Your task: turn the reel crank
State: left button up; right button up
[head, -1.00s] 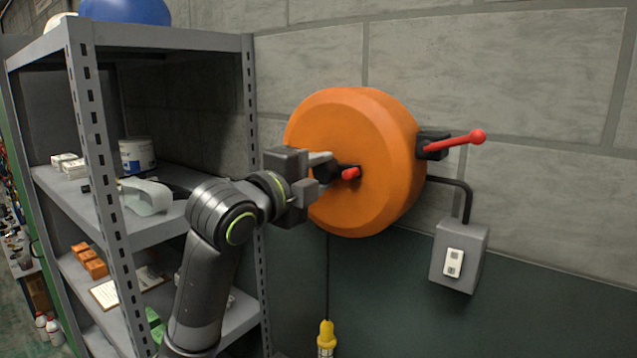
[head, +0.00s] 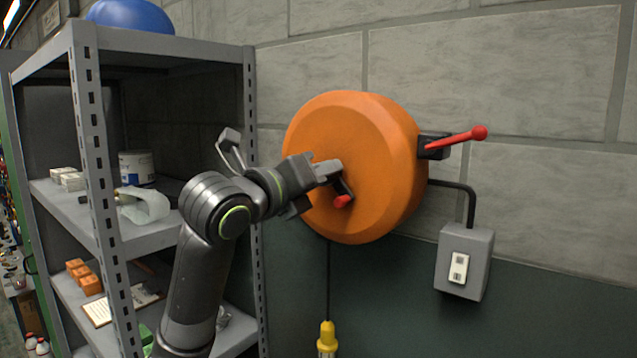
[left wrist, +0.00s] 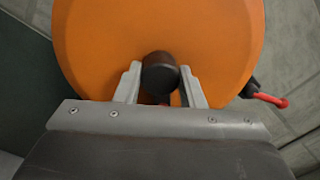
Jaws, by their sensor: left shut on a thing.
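The orange reel (head: 385,150) is mounted on the block wall and also fills much of the left wrist view (left wrist: 90,40). Its small dark crank with a red tip (head: 342,201) is at the front face, the tip pointing down. My left gripper (head: 332,176) is at the reel's face, shut on the crank. In the left wrist view the crank's dark round end (left wrist: 160,75) sits between the two grey fingers, with a bit of red below it. Part of the crank is hidden by the fingers. My right gripper is not in view.
A red-knobbed lever (head: 458,140) sticks out right of the reel. A grey switch box (head: 465,262) is below it. A metal shelf rack (head: 95,150) with boxes and tubs stands close left of my arm. A yellow plug (head: 327,338) hangs below the reel.

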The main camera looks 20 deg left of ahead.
pick_arm(q)
jog(key=shift+f+m+b, duration=0.15)
jog(key=shift+m+b, duration=0.15)
jog(key=shift+m, duration=0.9)
jog(key=o, duration=1)
jog(key=b+v, duration=0.5)
jog(key=v, duration=1.2)
jog(key=shift+s+a, duration=0.15)
